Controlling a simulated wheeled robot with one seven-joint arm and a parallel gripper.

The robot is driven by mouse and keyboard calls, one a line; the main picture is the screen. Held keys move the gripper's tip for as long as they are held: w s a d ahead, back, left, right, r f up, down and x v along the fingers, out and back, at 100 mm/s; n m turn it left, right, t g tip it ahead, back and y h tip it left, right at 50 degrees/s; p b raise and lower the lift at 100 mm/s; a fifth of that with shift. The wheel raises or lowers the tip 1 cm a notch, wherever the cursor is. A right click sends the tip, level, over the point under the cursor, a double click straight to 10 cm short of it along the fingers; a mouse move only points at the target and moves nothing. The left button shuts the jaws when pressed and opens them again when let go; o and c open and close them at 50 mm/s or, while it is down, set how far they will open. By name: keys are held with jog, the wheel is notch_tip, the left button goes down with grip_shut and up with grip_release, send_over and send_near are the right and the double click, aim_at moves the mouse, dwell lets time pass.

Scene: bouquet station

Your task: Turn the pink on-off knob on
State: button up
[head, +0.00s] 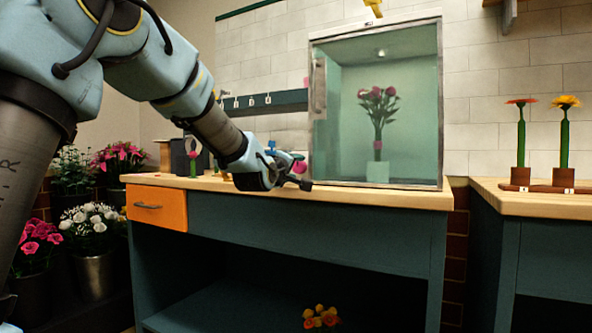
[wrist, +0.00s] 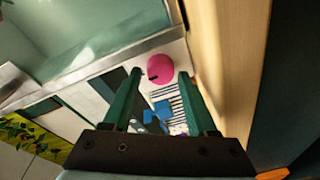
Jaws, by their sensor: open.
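The pink knob (wrist: 160,68) is a round disc with a small dark mark at its edge. In the wrist view it lies just beyond and between my two green fingertips, with no clear contact. My gripper (wrist: 160,76) is open and empty. In the head view my gripper (head: 303,184) is low over the worktop, just left of the glass cabinet. A small pink patch there, probably the knob (head: 299,168), shows right above it, partly hidden by the gripper. I cannot read the knob's setting.
The glass cabinet (head: 326,180) holds a pink bouquet (head: 378,115) and stands close right of my gripper. The wooden worktop (head: 400,197) has an orange drawer (head: 157,208) at left. Blue pieces (wrist: 155,112) lie below the knob in the wrist view. Two flowers (head: 564,140) stand on the right bench.

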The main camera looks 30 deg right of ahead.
jog(key=shift+w+d, duration=0.35)
jog(key=shift+d, duration=0.15)
grip_shut()
